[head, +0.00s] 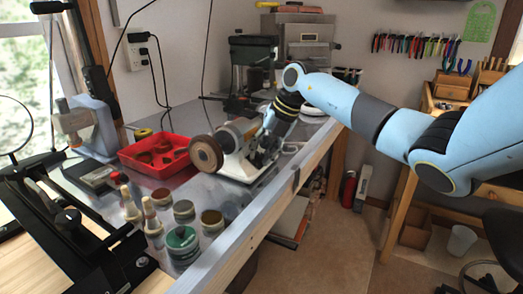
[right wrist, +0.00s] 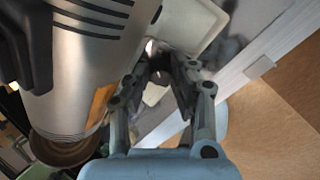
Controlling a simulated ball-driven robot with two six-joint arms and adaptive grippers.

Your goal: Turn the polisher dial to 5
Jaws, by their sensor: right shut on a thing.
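The polisher (head: 240,166) stands on the metal bench top, with a brown wheel (head: 205,153) on its left end. Its silver motor body (right wrist: 85,75) fills the left of the right wrist view, and the wheel's edge (right wrist: 62,150) shows below it. My right gripper (head: 264,152) reaches down to the polisher's right side. In the right wrist view its two fingers (right wrist: 160,72) converge beside the motor body, shut on a small part there, which looks to be the dial. The fingers cover most of it, and no number can be read. My left gripper is in neither view.
A red tray (head: 128,157) lies left of the polisher. Several tins and jars, including a green-topped one (head: 182,241), stand in front. A black lever tool (head: 70,225) occupies the left. The bench's front edge (head: 262,215) is close to the polisher.

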